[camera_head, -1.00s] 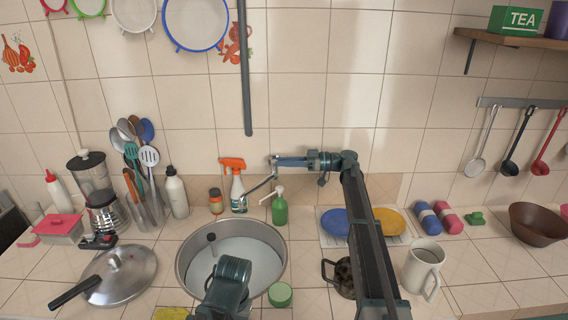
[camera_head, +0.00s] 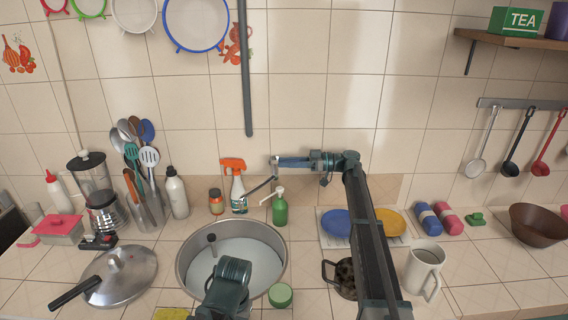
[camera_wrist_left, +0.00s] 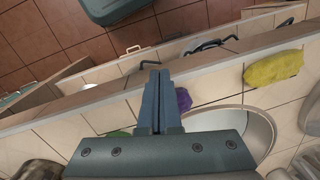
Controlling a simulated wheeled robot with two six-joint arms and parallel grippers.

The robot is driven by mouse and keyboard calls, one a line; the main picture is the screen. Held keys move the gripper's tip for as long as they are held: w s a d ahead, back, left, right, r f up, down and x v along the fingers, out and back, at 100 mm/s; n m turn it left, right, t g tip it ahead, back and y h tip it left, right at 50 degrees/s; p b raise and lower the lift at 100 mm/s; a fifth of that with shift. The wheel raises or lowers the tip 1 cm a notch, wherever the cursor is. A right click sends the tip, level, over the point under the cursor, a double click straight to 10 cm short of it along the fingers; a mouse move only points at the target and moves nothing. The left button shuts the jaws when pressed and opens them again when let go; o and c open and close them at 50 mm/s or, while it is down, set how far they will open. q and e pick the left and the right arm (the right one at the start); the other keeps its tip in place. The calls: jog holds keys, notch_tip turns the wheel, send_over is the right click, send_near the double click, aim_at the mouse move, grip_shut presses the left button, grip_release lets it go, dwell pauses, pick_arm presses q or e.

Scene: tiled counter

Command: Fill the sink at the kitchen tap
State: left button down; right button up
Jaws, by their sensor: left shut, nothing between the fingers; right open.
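The round metal sink (camera_head: 181,268) is set in the counter, and its pale inside is partly hidden by my left arm. I cannot tell whether the pale surface is water or bare bottom. A small dark knob-like thing shows inside at its left. In the left wrist view the sink rim (camera_wrist_left: 262,118) shows at the right. My left gripper (camera_wrist_left: 160,88) is shut and empty, above the counter's front part. My right gripper (camera_head: 276,163) is open behind the sink, near the wall. A thin dark rod (camera_head: 260,187) slants below its tip; I cannot tell if it is the tap's.
A spray bottle (camera_head: 238,188) and a green soap bottle (camera_head: 280,210) stand behind the sink. A pan lid (camera_head: 120,276) lies left of it. A yellow sponge (camera_wrist_left: 273,68) lies by the sink's front.

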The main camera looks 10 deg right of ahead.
jog(key=s+d, duration=0.1)
jog(key=d, duration=1.1)
jog(key=shift+s+d, duration=0.35)
jog(key=shift+d, duration=0.05)
jog(key=shift+f, duration=0.1)
